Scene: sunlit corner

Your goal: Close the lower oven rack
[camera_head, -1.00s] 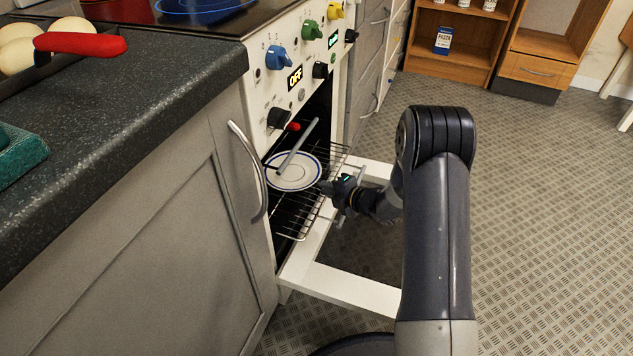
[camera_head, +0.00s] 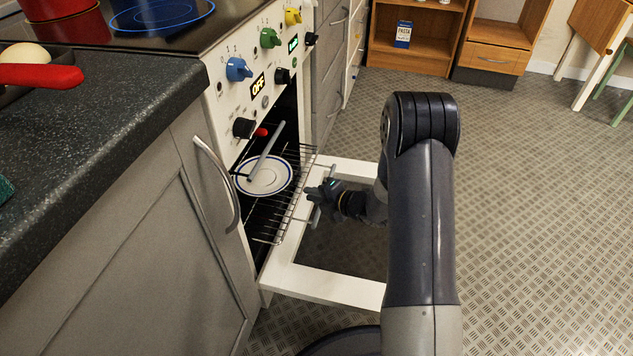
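The oven (camera_head: 283,126) has its white-framed door (camera_head: 325,283) lowered open. A wire rack (camera_head: 296,160) is pulled partly out of the oven over the door. More rack wires show below it (camera_head: 268,222), also sticking out; this looks like the lower rack. A white plate with a blue rim (camera_head: 265,176) sits in the oven opening at rack level. My gripper (camera_head: 311,191) is just outside the racks, above the open door, pointing left toward the oven.
A grey cabinet with a curved handle (camera_head: 222,185) and a dark countertop (camera_head: 95,130) stand left of the oven. A pan with a red handle (camera_head: 40,76) lies on the counter. A wooden shelf (camera_head: 412,50) stands at the back. The floor at right is open.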

